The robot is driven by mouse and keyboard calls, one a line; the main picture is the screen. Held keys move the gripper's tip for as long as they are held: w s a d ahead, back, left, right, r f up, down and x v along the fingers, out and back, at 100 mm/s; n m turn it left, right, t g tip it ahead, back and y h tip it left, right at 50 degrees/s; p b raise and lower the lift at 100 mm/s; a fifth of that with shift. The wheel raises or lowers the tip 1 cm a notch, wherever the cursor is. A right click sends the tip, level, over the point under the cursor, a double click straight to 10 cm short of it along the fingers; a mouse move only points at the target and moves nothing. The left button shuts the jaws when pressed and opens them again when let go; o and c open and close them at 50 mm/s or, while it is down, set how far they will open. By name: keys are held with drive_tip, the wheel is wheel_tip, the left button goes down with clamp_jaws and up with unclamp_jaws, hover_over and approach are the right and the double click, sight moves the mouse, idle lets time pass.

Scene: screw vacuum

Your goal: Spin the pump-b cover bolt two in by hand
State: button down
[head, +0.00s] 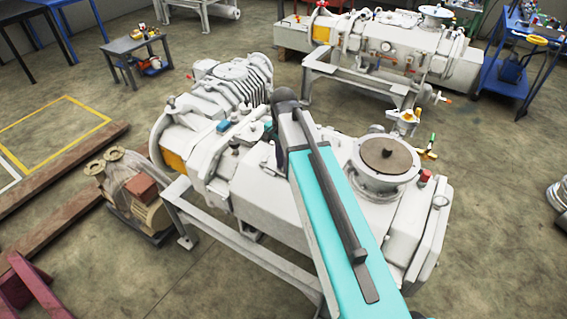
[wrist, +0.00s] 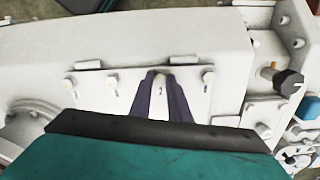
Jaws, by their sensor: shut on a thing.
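The near grey-white pump (head: 265,205) stands on a frame in the middle of the head view; I take it for pump-b. In the wrist view its light side cover (wrist: 120,92) has a bolt head near its left end (wrist: 70,82) and another toward its right (wrist: 208,79). My gripper (wrist: 160,78) reaches the cover between these two, its dark fingers closed around a small pale bolt (wrist: 160,83). The fingers hide most of this bolt, so how deep it sits cannot be told.
Dark and blue knobs (wrist: 288,82) stick up right of the cover in the wrist view. A second pump (head: 385,45) stands behind. A small grey table (head: 133,45) and a brown pump (head: 130,190) are at the left. Floor is free between them.

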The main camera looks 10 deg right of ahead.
drive_tip(key=m, duration=0.4)
drive_tip(key=shift+w+r+m, duration=0.15)
drive_tip(key=shift+m, duration=0.15)
drive_tip(key=m, duration=0.9)
drive_tip(key=shift+a+m, duration=0.1)
drive_tip(key=shift+m, duration=0.2)
drive_tip(key=m, duration=0.4)
drive_tip(key=shift+m, duration=0.3)
drive_tip(key=c, duration=1.7)
unclamp_jaws()
drive_tip(key=shift+o, duration=0.2)
